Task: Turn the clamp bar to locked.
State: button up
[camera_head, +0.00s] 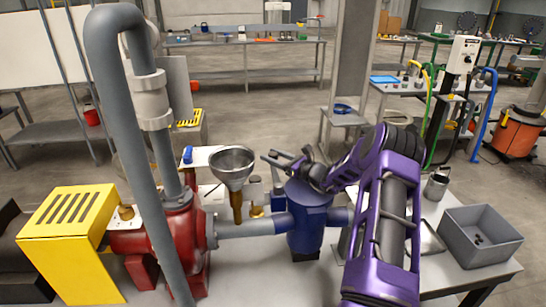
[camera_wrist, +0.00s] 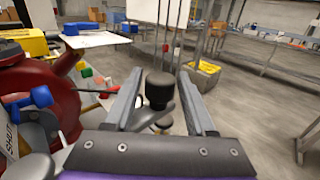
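My gripper (camera_head: 276,160) is above the bench, to the right of the metal funnel and above the blue filter housing (camera_head: 306,218). In the wrist view my gripper (camera_wrist: 160,88) is open, with its two fingers wide apart. A black knob (camera_wrist: 158,91) with a grey metal part beside it shows between and beyond the fingers; they do not appear to touch it. I cannot tell whether this is the clamp bar's grip. No clamp bar or locked mark can be made out for sure in the head view, where my arm covers part of the bench.
The funnel (camera_head: 232,166) stands close left of my gripper. A red pump (camera_head: 182,238) with a tall grey pipe (camera_head: 125,120) and a yellow guard (camera_head: 68,240) are at left. A blue handle (camera_wrist: 41,97) lies near a plate marked SHUT (camera_wrist: 12,138). A grey bin (camera_head: 480,240) is at right.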

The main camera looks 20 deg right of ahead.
grip_shut()
dwell(1.1)
